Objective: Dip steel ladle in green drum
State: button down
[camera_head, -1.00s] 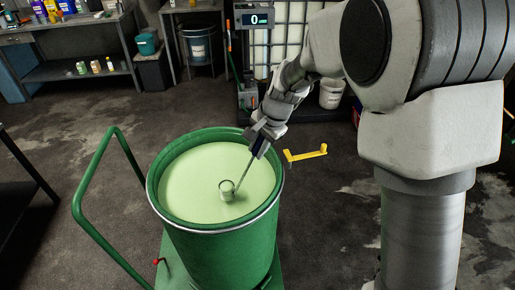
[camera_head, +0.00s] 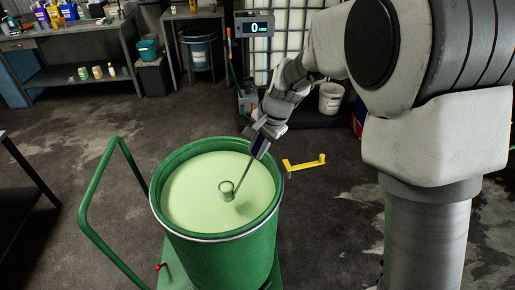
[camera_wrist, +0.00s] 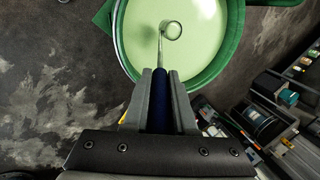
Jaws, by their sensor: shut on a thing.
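The green drum (camera_head: 223,240) stands on a green cart and is nearly full of pale green liquid (camera_head: 200,180). The steel ladle (camera_head: 227,189) is at the liquid, near the middle of the drum opening. Its cup seems partly in the liquid with its rim showing; the exact depth I cannot tell. My gripper (camera_head: 262,142) is over the drum's far right rim, shut on the ladle's handle. In the wrist view the jaws (camera_wrist: 161,85) clasp the blue handle (camera_wrist: 160,100), and the cup (camera_wrist: 172,30) shows over the pale liquid inside the drum's rim (camera_wrist: 122,45).
A yellow bracket (camera_head: 304,163) sits right of the drum. The cart's green handle (camera_head: 100,190) rises at left. A scale display (camera_head: 254,29) reading 0 and a white bucket (camera_head: 330,97) are behind. A workbench (camera_head: 75,50) is at back left.

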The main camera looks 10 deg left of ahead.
jog(key=shift+r+p, duration=2.35)
jog(key=shift+r, duration=0.95)
jog(key=shift+f, duration=0.1)
